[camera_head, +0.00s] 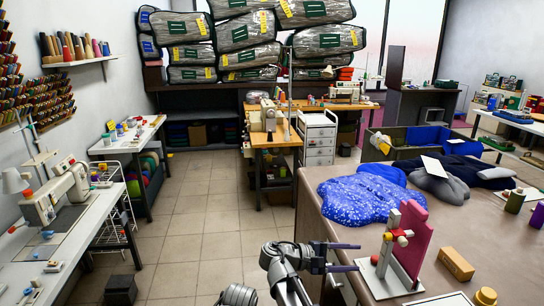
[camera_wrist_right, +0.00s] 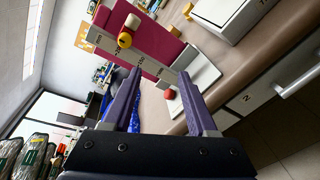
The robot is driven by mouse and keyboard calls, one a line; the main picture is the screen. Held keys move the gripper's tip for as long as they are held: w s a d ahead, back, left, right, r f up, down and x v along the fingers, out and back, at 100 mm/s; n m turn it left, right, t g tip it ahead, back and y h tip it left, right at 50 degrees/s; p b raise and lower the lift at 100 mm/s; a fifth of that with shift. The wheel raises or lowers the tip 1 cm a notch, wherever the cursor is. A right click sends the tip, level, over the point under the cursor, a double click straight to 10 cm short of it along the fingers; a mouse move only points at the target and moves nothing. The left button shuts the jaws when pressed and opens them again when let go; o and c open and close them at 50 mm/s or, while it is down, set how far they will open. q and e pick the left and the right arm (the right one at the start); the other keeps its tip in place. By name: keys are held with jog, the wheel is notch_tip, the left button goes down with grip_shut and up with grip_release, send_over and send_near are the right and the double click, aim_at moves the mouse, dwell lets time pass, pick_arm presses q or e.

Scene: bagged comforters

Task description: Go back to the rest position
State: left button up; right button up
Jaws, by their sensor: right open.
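My right gripper (camera_head: 357,257) is low in the middle of the head view, at the left edge of the brown-topped table (camera_head: 318,215). Its two purple-grey fingers are apart with nothing between them. They point right, towards a stand with a pink panel (camera_head: 413,240). In the right wrist view the open fingers (camera_wrist_right: 160,78) point at the same dark pink panel (camera_wrist_right: 150,32); I cannot tell the exact gap. Bagged comforters (camera_head: 249,33) lie stacked on the back shelf, far from the gripper. My left gripper does not show.
Blue cloth (camera_head: 360,198) and dark folded cloth (camera_head: 440,185) lie on the table. A sewing machine (camera_head: 65,190) stands on the left bench. The tiled floor (camera_head: 195,225) between is mostly clear, with a dark bin (camera_head: 121,290) at front left.

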jog(key=s+a+f+m+y, duration=0.1)
jog(key=s+a+f+y, duration=0.25)
jog(key=f, duration=0.25)
jog(key=s+a+f+y, duration=0.3)
jog(key=f+y, duration=0.1)
jog(key=f, duration=0.2)
jog(key=s+a+f+m+g+y, duration=0.1)
jog(key=s+a+f+y, duration=0.1)
jog(key=a, duration=0.4)
jog(key=s+a+f+m+y, duration=0.1)
jog(key=s+a+f+y, duration=0.2)
jog(key=s+a+y, duration=0.2)
jog(key=shift+s+a+f+g, duration=0.25)
jog(key=shift+s+a+g, duration=0.15)
jog(key=shift+s+a, duration=0.55)
